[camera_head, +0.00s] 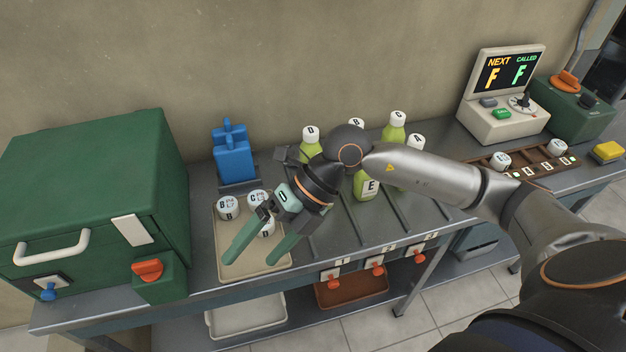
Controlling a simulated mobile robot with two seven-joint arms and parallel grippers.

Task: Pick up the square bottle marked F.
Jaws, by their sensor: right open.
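No bottle marked F can be made out; my right arm hides part of the bottle area. Green bottles with white lettered caps stand on the table: D (311,143), G (395,134), A (415,143) and E (367,187). A cap marked B (356,123) shows behind my right wrist. My right gripper (250,261) is open, its two green fingers pointing down over the beige tray (228,248), left of the bottles. A white lettered cup (267,228) shows between the fingers; I cannot tell whether they touch it. My left gripper is not in view.
White cups marked B (228,208) and C (256,199) sit on the tray. A blue rack (234,158) stands behind it, and a green cabinet (85,200) at left. Dividers run between bottle lanes. A screen (508,74) reads NEXT F, CALLED F.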

